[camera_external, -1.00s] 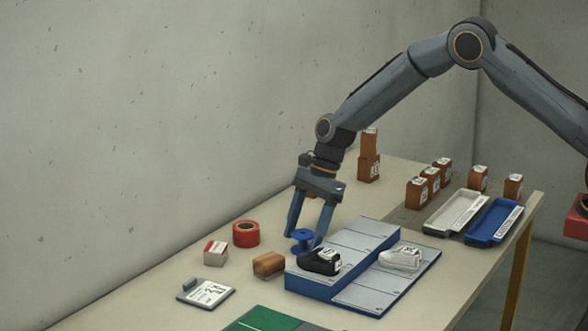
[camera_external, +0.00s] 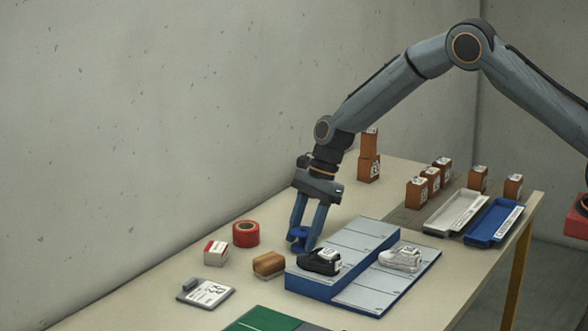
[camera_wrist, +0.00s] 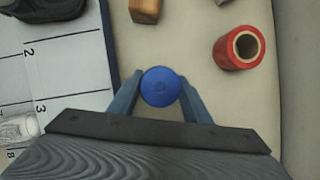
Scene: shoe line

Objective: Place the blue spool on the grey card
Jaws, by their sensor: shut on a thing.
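The blue spool (camera_external: 300,233) stands on the table, just left of the stepped blue-and-grey rack. My gripper (camera_external: 301,244) points down with its fingers closed on the spool from both sides. In the wrist view the round blue top of the spool (camera_wrist: 161,86) sits between the two fingertips. A grey card (camera_external: 316,327) shows only as a sliver at the bottom edge, beside a green one; most of it is cut off. It is not visible in the wrist view.
The stepped rack (camera_external: 357,238) holds a black shoe (camera_external: 320,262) and a white shoe (camera_external: 401,258) close to my gripper. A wooden block (camera_external: 269,265), a red tape roll (camera_external: 246,234), a small box (camera_external: 216,253) and a label stand (camera_external: 206,293) lie left.

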